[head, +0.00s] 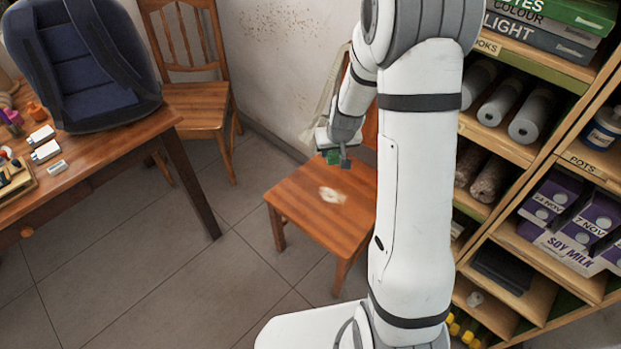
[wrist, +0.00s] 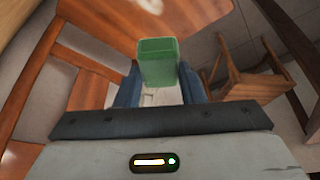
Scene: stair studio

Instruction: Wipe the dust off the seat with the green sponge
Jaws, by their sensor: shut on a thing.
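The wooden chair seat (head: 305,207) is in the middle of the head view, with a pale dust patch (head: 332,196) near its centre. My gripper (head: 340,161) is above the rear part of the seat, behind the patch in the picture. It is shut on the green sponge (head: 333,157). In the wrist view the sponge (wrist: 159,62) sticks out beyond the blue-grey fingers (wrist: 160,88), with orange-brown wood behind it. The sponge looks raised off the seat, but the exact gap is hard to tell. My arm hides the seat's right side and much of the backrest.
Shelves (head: 505,145) with rolls and cartons stand at right. Tiled floor (head: 180,265) is clear between table and chair.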

